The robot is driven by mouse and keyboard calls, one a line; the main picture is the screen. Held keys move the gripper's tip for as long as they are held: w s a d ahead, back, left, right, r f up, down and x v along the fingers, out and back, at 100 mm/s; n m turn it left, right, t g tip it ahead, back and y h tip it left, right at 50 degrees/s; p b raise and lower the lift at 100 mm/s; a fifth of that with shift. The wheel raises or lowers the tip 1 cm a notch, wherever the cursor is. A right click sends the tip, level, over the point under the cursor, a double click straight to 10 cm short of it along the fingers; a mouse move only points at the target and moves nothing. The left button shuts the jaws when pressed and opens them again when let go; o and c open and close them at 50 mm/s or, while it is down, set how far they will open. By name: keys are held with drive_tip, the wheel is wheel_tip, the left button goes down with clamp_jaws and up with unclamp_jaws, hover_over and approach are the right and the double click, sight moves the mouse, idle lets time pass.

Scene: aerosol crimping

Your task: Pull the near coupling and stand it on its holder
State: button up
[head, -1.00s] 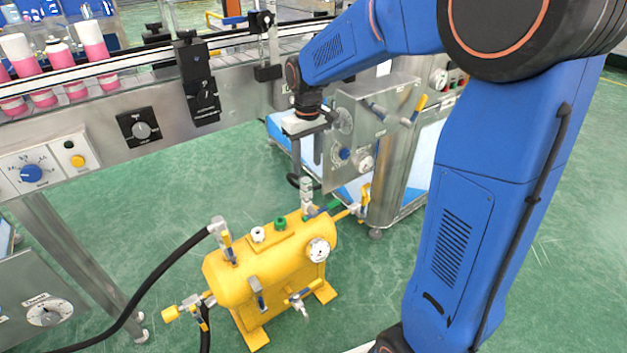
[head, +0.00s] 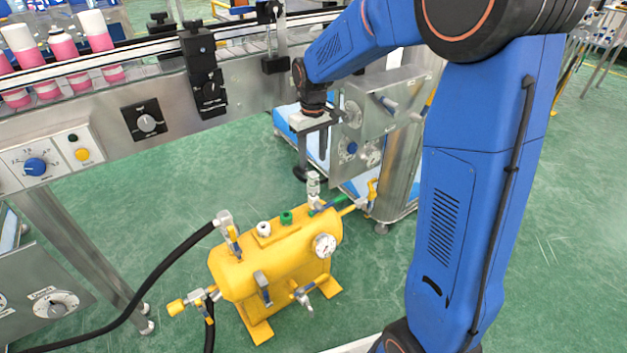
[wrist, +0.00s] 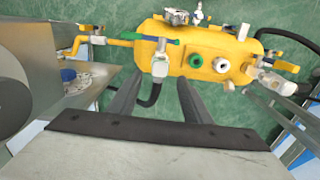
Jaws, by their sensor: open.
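My gripper (head: 313,150) hangs fingers down above and behind the yellow tank (head: 230,285), apart from it. A silver coupling (head: 313,185) stands upright at the tank's right end, below the gripper. A second silver coupling (head: 223,220) with a black hose is at the tank's left end. I cannot tell which fitting is the holder.
A green fitting (head: 286,217) and a white fitting (head: 264,229) sit on the tank top. A steel cabinet (head: 398,165) stands close behind the gripper. The conveyor (head: 95,150) runs along the back.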

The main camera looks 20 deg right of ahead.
sight(313, 174)
drive_tip(key=shift+f, duration=3.8)
clamp_jaws()
drive_tip(key=shift+r, duration=2.85)
drive_tip(key=shift+r, duration=0.15)
